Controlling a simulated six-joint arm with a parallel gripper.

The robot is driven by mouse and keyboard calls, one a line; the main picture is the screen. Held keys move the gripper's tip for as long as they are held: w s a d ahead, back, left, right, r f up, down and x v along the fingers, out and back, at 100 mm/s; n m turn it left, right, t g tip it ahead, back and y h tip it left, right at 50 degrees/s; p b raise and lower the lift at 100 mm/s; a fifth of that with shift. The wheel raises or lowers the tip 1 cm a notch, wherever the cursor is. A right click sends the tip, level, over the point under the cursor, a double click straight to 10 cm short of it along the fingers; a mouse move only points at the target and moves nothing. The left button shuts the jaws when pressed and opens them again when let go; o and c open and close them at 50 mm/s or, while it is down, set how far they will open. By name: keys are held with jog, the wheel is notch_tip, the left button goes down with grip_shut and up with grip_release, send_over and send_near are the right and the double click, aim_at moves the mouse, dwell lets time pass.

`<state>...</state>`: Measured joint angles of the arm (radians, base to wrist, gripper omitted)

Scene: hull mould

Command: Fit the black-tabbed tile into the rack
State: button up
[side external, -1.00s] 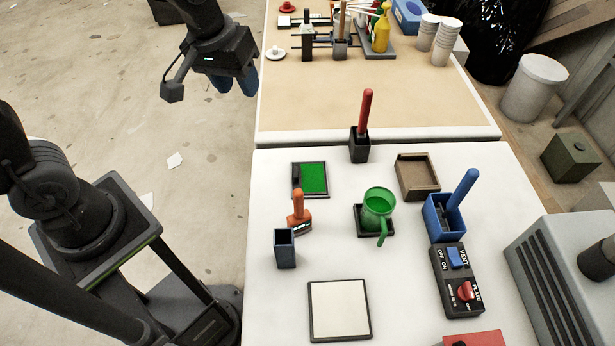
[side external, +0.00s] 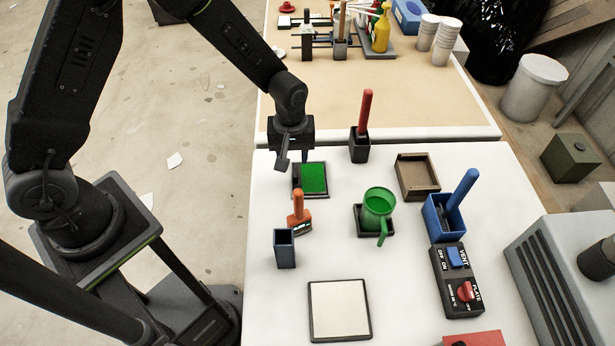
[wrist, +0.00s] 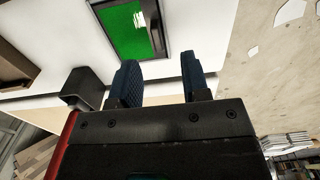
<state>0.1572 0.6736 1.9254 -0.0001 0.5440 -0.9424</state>
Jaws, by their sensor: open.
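A green tile (side external: 314,178) lies in a shallow dark frame on the white table, with a black strip along its left side that looks like the tab. In the wrist view the green tile (wrist: 132,30) lies ahead of the fingertips, with the dark bar at its right. My gripper (side external: 294,140) hangs above the tile's far edge, its fingers mostly hidden in the side view. In the wrist view my gripper (wrist: 160,62) shows two blue fingers, apart and empty. I cannot tell which item is the rack; a dark-framed white panel (side external: 340,310) lies at the front.
A black holder with a red handle (side external: 365,112) stands close right of my gripper. An orange-handled tool (side external: 298,208), small dark cup (side external: 284,250), green mug (side external: 377,205), brown tray (side external: 416,186), blue box (side external: 436,222) and switch panel (side external: 456,280) stand around. The front left is clear.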

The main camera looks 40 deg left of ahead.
aim_at(296, 173)
jog(key=f, duration=0.7)
jog(key=shift+w+d+f, duration=0.1)
jog(key=shift+w+f, duration=0.15)
jog(key=shift+w, duration=0.05)
grip_shut()
